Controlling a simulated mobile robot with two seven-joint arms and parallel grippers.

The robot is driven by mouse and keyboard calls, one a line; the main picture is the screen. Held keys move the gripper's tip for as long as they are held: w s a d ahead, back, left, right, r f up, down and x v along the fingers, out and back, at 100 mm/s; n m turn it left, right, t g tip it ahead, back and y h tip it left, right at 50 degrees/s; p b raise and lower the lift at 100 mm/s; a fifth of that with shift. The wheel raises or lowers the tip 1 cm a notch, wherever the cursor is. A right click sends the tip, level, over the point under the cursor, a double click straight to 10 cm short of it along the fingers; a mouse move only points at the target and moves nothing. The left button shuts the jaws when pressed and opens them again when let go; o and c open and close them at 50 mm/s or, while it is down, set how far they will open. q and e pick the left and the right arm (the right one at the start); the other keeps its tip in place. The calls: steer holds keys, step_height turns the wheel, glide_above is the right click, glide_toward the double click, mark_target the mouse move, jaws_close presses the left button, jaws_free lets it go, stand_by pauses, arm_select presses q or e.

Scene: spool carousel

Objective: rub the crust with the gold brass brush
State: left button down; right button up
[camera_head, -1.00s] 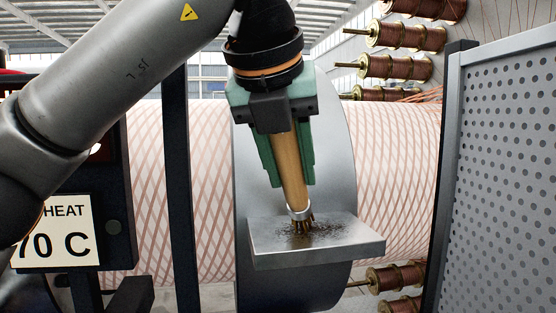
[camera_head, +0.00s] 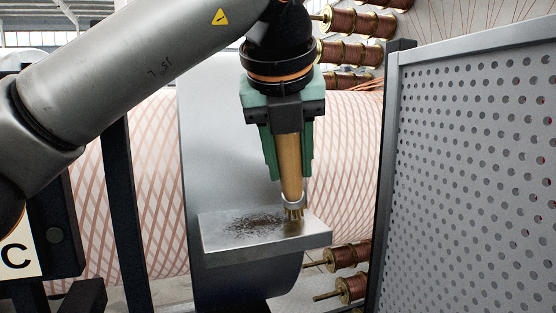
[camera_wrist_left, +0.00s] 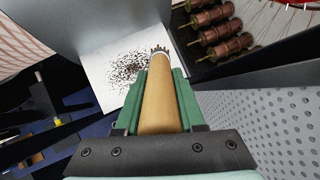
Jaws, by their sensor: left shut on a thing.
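My left gripper (camera_head: 289,150) has green fingers and is shut on the gold brass brush (camera_head: 290,170), which points down with its bristles at or just above the plate. The brush also shows in the left wrist view (camera_wrist_left: 158,95). The crust (camera_head: 254,224) is a patch of dark specks on the flat metal plate (camera_head: 215,241); it also shows in the left wrist view (camera_wrist_left: 126,67). The bristles are at the right edge of the crust, over mostly bare metal. Whether they touch cannot be told. My right gripper is not in view.
A perforated grey panel (camera_head: 470,170) stands close on the right. Copper spools (camera_head: 352,52) sit behind, above and below the plate. A large cylinder with crossed copper strands (camera_head: 345,125) lies behind. A dark post (camera_head: 122,200) stands left of the plate.

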arm_select(q)
steer(key=shift+a, duration=0.1)
steer(key=shift+s+a+f+b, duration=0.1)
steer(key=shift+s+a+b, duration=0.15)
steer(key=shift+a+b, duration=0.4)
steer(key=s+a+b, duration=0.4)
steer(key=a, duration=0.5)
stand_by(0.4)
steer(key=shift+w+r, duration=0.1)
steer(key=shift+r, duration=0.2)
step_height(320, 180, up, 6)
steer(key=p, duration=0.5)
steer(key=shift+f, duration=0.1)
